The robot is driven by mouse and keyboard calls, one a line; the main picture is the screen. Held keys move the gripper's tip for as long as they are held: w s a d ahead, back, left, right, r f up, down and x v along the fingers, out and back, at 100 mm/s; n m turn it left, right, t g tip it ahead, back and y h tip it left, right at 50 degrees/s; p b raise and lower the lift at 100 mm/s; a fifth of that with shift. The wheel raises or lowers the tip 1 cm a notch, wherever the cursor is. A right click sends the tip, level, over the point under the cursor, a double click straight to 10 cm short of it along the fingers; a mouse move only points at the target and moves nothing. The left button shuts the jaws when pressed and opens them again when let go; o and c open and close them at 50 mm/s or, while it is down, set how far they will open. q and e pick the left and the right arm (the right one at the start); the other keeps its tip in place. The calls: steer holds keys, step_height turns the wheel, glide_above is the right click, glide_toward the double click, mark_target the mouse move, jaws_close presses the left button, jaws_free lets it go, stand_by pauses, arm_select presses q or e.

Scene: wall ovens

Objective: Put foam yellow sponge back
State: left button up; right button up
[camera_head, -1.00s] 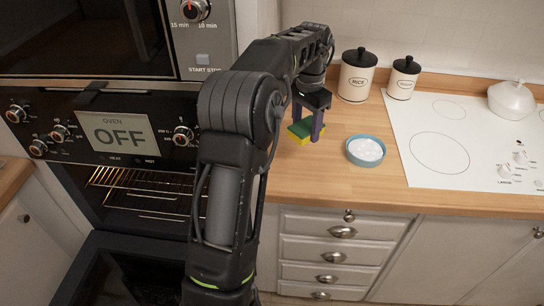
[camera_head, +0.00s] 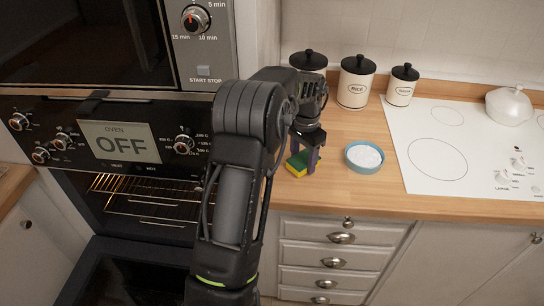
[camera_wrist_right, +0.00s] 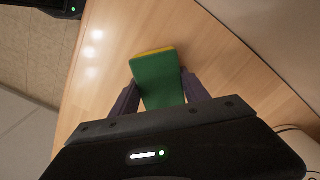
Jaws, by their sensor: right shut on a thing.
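The foam sponge (camera_head: 298,164) is green with a yellow layer. My right gripper (camera_head: 309,158) is shut on it, low over the wooden counter (camera_head: 335,189) between the oven and the blue bowl. I cannot tell whether the sponge touches the counter. In the right wrist view the sponge (camera_wrist_right: 158,78) shows its green face, with a yellow edge at the far end. The dark fingers of the right gripper (camera_wrist_right: 158,92) are on both sides of it. My left gripper is not in view.
A blue bowl (camera_head: 351,162) with white contents stands just right of the sponge. Black-lidded canisters (camera_head: 355,85) stand along the back wall. The white cooktop (camera_head: 433,190) is at right. The oven (camera_head: 119,142) at left appears open below. The counter's front edge is close.

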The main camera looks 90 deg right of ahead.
mark_target(303, 159)
steer(key=shift+f, duration=0.15)
steer(key=o, duration=1.3)
step_height(303, 159, up, 12)
steer(key=shift+r+b, duration=0.1)
steer(key=shift+b, duration=0.55)
